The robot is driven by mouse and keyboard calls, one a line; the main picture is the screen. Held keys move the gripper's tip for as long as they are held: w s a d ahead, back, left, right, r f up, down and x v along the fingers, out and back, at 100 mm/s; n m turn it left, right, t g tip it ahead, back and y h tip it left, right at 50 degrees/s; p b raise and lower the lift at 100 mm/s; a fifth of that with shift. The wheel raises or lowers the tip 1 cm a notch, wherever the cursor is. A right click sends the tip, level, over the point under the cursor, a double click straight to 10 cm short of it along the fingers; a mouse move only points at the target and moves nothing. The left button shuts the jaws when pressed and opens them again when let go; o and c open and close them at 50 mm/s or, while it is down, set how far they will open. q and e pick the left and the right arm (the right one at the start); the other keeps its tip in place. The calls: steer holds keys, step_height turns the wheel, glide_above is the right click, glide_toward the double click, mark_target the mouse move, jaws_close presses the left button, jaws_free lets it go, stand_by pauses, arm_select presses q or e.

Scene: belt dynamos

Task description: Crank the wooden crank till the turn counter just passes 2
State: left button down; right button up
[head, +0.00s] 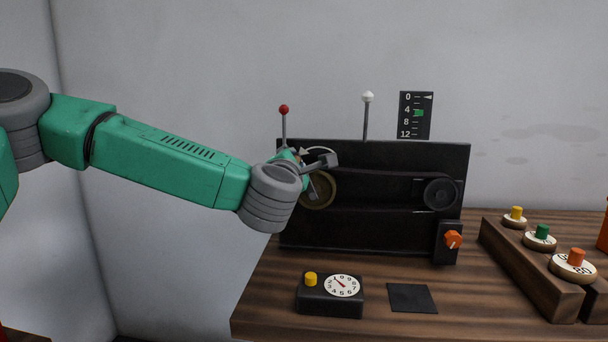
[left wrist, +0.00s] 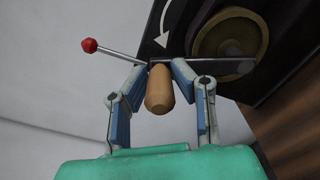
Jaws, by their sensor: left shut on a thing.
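The wooden crank handle (left wrist: 159,92) shows in the left wrist view, between the two fingers of my left gripper (left wrist: 160,72), which is shut on it. A dark crank arm (left wrist: 225,66) runs from the handle across a brass-coloured wheel (left wrist: 230,35). In the head view my left gripper (head: 312,165) is in front of that wheel (head: 322,190) and hides the handle. A black box with a round white numbered dial (head: 342,286) and a yellow knob (head: 311,279) lies in front; its needle points up and left, its exact reading too small to tell. My right gripper is out of view.
A belt joins the wheel to a dark pulley (head: 441,194) on the black panel (head: 380,229). An orange knob (head: 453,239) sits at lower right. Red-tipped (head: 284,110) and white-tipped (head: 368,97) rods stand above. A 0-to-12 scale (head: 416,115) is behind. A wooden rack (head: 525,262) holds weights at right.

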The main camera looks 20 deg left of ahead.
arm_select(q)
steer(key=shift+s+a+f+n+b, duration=0.15)
steer(key=shift+a+f+n+b, duration=0.3)
steer(key=shift+f+n+b, duration=0.1)
steer(key=c, duration=1.4)
jaws_free()
steer(key=shift+o, duration=0.2)
steer(key=shift+r, duration=0.15)
steer(key=shift+s+d, duration=0.15)
steer(key=shift+s, duration=0.1)
steer(key=v, duration=1.1)
steer(key=shift+s, duration=0.1)
